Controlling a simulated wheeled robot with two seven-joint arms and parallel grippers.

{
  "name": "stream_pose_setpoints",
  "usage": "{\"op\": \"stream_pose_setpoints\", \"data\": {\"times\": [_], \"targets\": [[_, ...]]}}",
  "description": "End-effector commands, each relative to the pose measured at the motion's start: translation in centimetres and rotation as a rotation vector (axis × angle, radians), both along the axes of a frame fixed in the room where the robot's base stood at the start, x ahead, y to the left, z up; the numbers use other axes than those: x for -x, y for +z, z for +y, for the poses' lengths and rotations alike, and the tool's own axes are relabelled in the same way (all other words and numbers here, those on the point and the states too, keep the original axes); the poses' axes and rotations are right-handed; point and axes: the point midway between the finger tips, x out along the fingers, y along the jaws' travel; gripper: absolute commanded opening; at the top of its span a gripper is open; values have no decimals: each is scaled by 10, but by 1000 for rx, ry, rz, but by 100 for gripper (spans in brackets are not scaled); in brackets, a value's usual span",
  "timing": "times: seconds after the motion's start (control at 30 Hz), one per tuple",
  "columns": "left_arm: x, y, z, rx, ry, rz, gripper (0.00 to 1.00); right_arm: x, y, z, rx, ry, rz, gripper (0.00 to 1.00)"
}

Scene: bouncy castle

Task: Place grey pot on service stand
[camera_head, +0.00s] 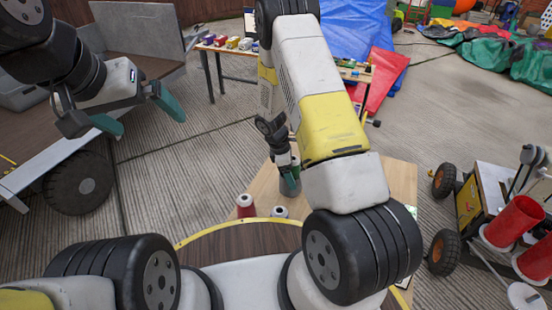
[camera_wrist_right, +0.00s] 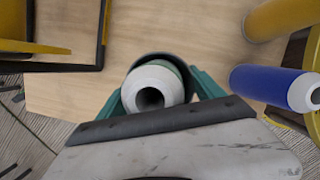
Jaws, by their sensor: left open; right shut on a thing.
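My left gripper (camera_head: 140,112) is open and empty at the upper left, above the grey-sided trailer. My right gripper (camera_head: 289,178) points down over a light wooden top (camera_head: 403,180) and is shut on a grey pot, mostly hidden by the fingers. In the right wrist view the pot's dark rim (camera_wrist_right: 158,58) shows between the teal fingers of the right gripper (camera_wrist_right: 160,98). A pale, hollow-ended cylinder (camera_wrist_right: 163,75) shows in front of that rim; I cannot tell whether it is inside the pot. Which surface is the service stand is unclear.
A red spool (camera_head: 245,206) and a pale-topped spool (camera_head: 280,212) stand near my body. A wheeled cart with red cylinders (camera_head: 513,220) stands at right.

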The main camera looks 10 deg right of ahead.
Motion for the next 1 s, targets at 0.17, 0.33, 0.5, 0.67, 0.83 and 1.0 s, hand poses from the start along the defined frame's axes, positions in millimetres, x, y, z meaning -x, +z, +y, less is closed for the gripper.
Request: {"op": "stream_pose_setpoints", "data": {"times": [0.17,0.33,0.5,0.67,0.83,1.0], "targets": [[0,0,0,0,0,0,100,-17,-3,20,1,-1,0,6],[0,0,0,0,0,0,100,-20,-8,24,2,-3,3,6],[0,0,0,0,0,0,100,-19,-31,24,1,-1,4,6],[0,0,0,0,0,0,100,-20,-38,24,0,-1,1,6],[0,0,0,0,0,0,100,-20,-38,24,0,-2,0,6],[0,0,0,0,0,0,100,-19,-41,24,1,-2,2,91]]}}
